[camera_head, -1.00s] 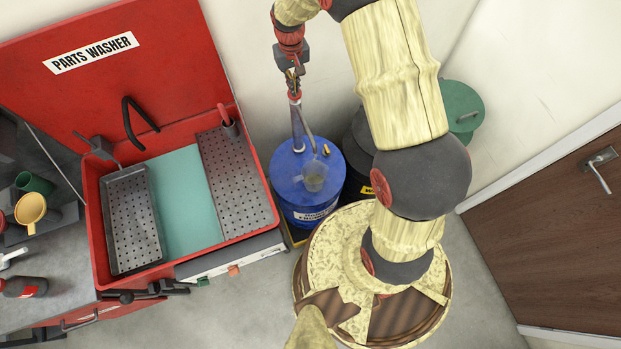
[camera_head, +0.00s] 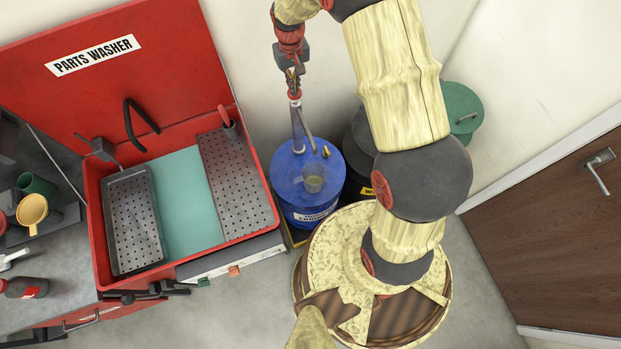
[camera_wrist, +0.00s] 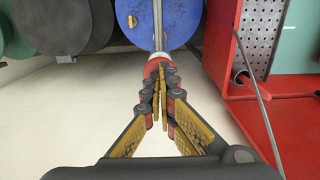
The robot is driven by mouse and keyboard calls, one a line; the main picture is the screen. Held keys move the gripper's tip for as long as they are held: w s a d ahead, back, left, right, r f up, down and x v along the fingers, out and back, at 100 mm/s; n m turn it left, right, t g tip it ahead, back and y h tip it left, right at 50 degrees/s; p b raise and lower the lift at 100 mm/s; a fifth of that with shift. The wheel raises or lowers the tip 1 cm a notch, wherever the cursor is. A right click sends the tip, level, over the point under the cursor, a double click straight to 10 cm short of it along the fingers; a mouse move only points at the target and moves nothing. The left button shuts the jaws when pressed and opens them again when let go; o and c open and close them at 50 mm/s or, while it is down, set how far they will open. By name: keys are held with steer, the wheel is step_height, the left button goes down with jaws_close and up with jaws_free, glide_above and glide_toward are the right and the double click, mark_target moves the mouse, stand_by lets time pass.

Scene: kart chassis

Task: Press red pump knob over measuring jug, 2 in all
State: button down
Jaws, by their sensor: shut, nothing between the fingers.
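The red pump knob (camera_head: 295,95) tops a grey pump tube that rises from the blue drum (camera_head: 286,166). In the wrist view the knob (camera_wrist: 155,67) lies right at my fingertips and is partly hidden by them. My gripper (camera_head: 294,82) is shut and empty, above the knob and touching or almost touching it; I cannot tell which. The gripper also shows in the wrist view (camera_wrist: 158,85). The clear measuring jug (camera_head: 314,178) stands on the drum lid, under the pump's spout. It seems to hold some yellowish liquid; the level is too small to read.
A red parts washer (camera_head: 91,235) with trays stands left of the drum. A dark drum (camera_head: 358,160) and a green lidded bin (camera_head: 461,105) stand to its right. A small brass cap (camera_head: 325,152) sits on the blue lid. A brown door (camera_head: 560,215) is at far right.

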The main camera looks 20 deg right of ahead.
steer(key=shift+r+p, duration=0.9)
steer(key=shift+r, duration=1)
step_height(320, 180, up, 6)
steer(key=p, duration=0.3)
steer(key=s+t+b, duration=0.5)
steer(key=s+b, duration=1.9)
steer(key=s, duration=0.6)
steer(key=shift+r+t, duration=0.3)
steer(key=shift+r, duration=0.15)
